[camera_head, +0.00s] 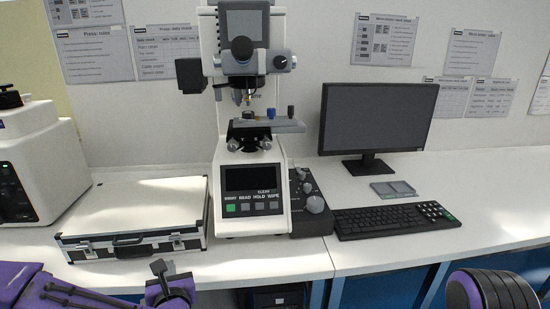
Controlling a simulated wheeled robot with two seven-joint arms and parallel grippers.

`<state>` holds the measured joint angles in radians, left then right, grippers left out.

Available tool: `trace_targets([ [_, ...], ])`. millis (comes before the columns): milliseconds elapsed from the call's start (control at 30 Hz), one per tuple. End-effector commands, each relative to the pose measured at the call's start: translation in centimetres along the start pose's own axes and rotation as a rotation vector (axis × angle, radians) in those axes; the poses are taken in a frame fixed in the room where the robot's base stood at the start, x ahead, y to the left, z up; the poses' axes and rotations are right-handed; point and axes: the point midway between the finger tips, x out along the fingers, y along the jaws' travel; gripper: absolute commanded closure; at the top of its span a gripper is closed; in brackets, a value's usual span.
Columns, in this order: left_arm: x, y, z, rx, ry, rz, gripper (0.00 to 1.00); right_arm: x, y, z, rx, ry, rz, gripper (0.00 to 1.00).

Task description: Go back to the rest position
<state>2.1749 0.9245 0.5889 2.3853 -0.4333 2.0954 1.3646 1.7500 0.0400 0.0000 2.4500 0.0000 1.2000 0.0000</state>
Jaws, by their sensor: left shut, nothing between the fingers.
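My left arm (75,292) comes in at the bottom left, purple and black. My left gripper (166,284) is at the bottom edge, in front of the bench's front edge, shut and empty. It is apart from everything on the bench. A purple and black part of my right arm (490,290) shows at the bottom right corner. My right gripper is out of the picture.
A white hardness tester (251,190) stands mid-bench beside a dark knob box (312,205). A silver case (135,215) lies to its left. A monitor (375,120) and keyboard (393,219) are to the right. The white bench (290,262) is clear along its front.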

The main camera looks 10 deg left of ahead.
Motion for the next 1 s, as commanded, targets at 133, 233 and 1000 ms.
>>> trace_targets([
  [133,-0.5,-2.6,-2.6,0.569,0.023,-0.165,1.0,0.0,0.0,0.0,0.0,0.0,0.0,0.27],
  [233,-2.7,-4.5,-9.6,1.163,0.038,-0.386,1.0,0.0,0.0,0.0,0.0,0.0,0.0,0.27],
  [1000,-15.8,10.2,-34.7,2.743,0.022,-1.401,1.0,0.0,0.0,0.0,0.0,0.0,0.0,0.27],
])
